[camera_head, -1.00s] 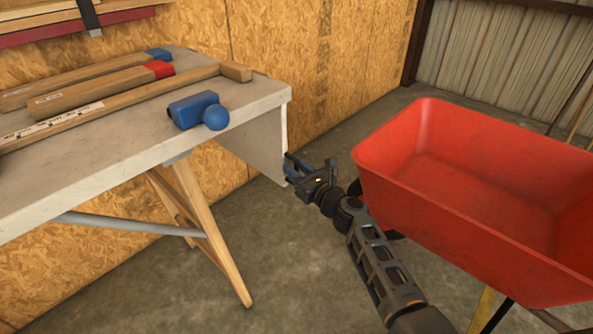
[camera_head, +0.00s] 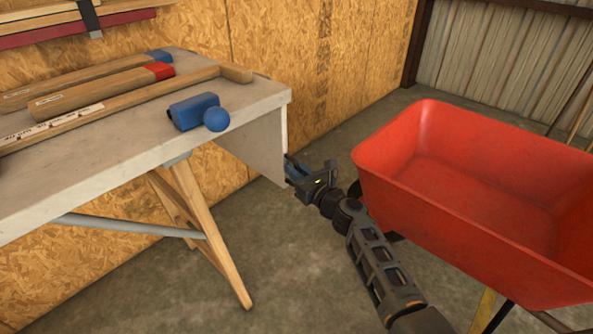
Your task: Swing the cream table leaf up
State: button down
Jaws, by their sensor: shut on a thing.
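The cream table leaf (camera_head: 255,143) hangs down from the right end of the workbench top (camera_head: 110,148). Its face is steeply inclined below the bench edge. My gripper (camera_head: 291,173) is at the leaf's lower right edge, beside the floor gap between bench and wheelbarrow. Its jaws are shut on the leaf's edge. The fingertips are small and dark here, and the exact contact is partly hidden.
A red wheelbarrow (camera_head: 458,215) stands close to the right of my arm. A wooden trestle leg (camera_head: 205,220) stands below. Floor between bench and wheelbarrow is clear.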

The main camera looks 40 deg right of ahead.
jog(key=shift+d, duration=0.1)
jog(key=d+r+n+t+b, duration=0.1)
jog(key=d+r+n+b, duration=0.2)
jog(key=d+n+b, duration=0.35)
jog(key=d+r+n+t+b, duration=0.1)
jog(key=d+r+n+b, duration=0.25)
jog(key=d, duration=0.55)
jog(key=d+r+n+y+b, duration=0.1)
jog(key=d+r+n, duration=0.2)
jog(key=r+n, duration=0.2)
jog(key=d+r+n+y+b, duration=0.2)
jog(key=d+r+n, duration=0.2)
jog(key=r, duration=0.7)
jog(key=shift+w+r+n+y, duration=0.3)
jog(key=shift+w+r+n, duration=0.1)
jog(key=shift+n, duration=0.4)
jog(key=shift+r, duration=0.15)
